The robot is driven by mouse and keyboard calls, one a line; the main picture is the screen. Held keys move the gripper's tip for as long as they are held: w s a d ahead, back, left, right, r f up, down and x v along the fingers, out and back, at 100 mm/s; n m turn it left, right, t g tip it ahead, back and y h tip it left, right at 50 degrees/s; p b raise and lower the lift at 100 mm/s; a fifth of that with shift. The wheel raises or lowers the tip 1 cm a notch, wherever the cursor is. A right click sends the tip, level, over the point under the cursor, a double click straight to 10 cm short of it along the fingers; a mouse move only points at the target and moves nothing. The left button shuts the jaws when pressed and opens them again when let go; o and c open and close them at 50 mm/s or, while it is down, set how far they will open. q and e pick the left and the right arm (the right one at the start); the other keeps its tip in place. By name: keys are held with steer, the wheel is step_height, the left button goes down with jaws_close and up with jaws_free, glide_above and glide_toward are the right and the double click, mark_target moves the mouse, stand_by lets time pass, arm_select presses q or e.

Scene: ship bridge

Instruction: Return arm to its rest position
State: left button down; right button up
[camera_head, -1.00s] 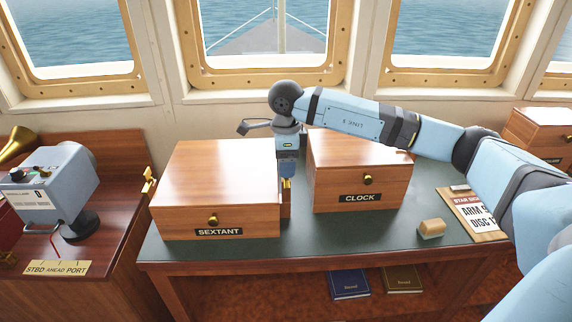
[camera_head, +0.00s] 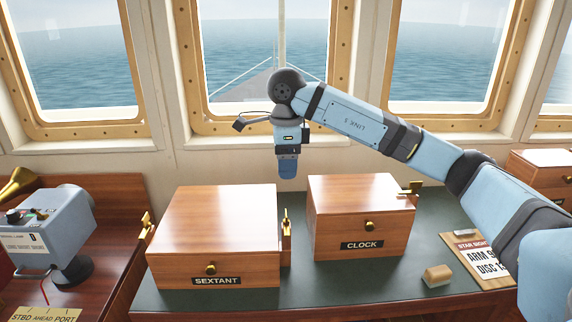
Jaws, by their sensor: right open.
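My right arm comes in from the right and reaches across the desk. Its gripper (camera_head: 288,176) points down, open and empty, above and behind the gap between the two wooden boxes. The sextant box (camera_head: 215,225), labelled SEXTANT, is closed and stands left of the gap. A brass fitting (camera_head: 287,228) is on its right side. The clock box (camera_head: 361,205), labelled CLOCK, is closed and stands right of the gap. The gripper appears clear of both boxes. My left gripper is not in view.
The green desk top (camera_head: 385,281) is clear in front of the clock box. A small wooden block (camera_head: 437,275) and a clipboard (camera_head: 480,262) lie at the right. A blue-grey device (camera_head: 52,228) stands on the left console. Windows line the back wall.

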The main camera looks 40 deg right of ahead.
steer(key=s+a+f+m+y+p, duration=0.2)
steer(key=s+a+m+y, duration=0.1)
steer(key=a+y, duration=0.5)
steer(key=s+a+f+m+t+y+p, duration=0.1)
steer(key=s+a+f+m+y+p, duration=0.15)
steer(key=a+y, duration=0.55)
steer(key=s+a+f+m+y+p, duration=0.2)
steer(key=s+a+f+m+y, duration=0.15)
steer(key=a, duration=0.85)
steer(key=s+d+f+m+t+h+p, duration=0.1)
steer(key=s+d+f+m+t+h, duration=0.15)
steer(key=f+m+t+h, duration=0.75)
steer(key=s+d+f+m+t+p, duration=0.15)
steer(key=d+m+t, duration=0.35)
steer(key=m, duration=1.1)
steer(key=s+d+f+m+g+h+p, duration=0.1)
steer(key=s+f+m+g+h, duration=0.1)
steer(key=s+f+m, duration=0.3)
steer(key=s+d+f+m+g+h+p, duration=0.1)
steer(key=s+d+f+m+g+h, duration=0.1)
steer(key=s+f, duration=0.6)
steer(key=s+m+g+h, duration=0.1)
steer(key=m+h, duration=0.1)
steer(key=shift+d+f+m, duration=0.15)
steer(key=shift+d+m, duration=0.15)
steer(key=shift+m, duration=0.1)
